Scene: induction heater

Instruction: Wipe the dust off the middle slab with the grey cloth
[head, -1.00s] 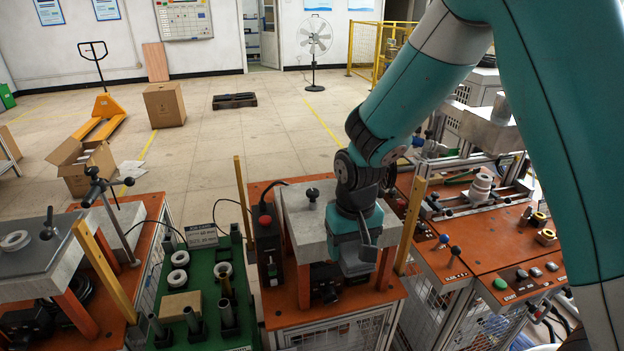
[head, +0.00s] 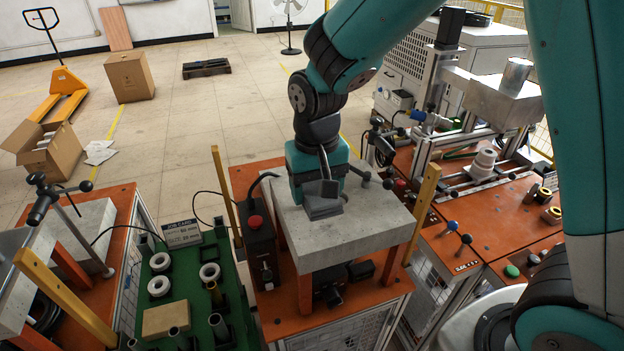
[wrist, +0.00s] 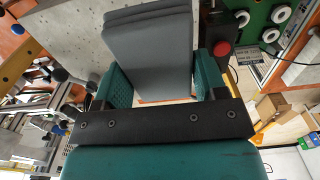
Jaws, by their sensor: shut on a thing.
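The middle slab (head: 370,222) is a pale grey, mottled block on orange posts at the centre of the head view. My gripper (head: 322,188) is above its left-centre part, shut on the grey cloth (head: 323,208). The cloth is a folded, dark grey pad at or just above the slab's top; I cannot tell if it touches. In the wrist view the cloth (wrist: 150,50) stands out between the fingers, with the slab (wrist: 75,35) behind it. Dust cannot be made out on the visible top, and the part under the cloth and gripper is hidden.
A black box with a red button (head: 256,222) stands left of the slab. Yellow posts (head: 424,212) rise on both sides. A green tray (head: 190,258) with white rings is at left, and another orange workstation (head: 500,235) is at right.

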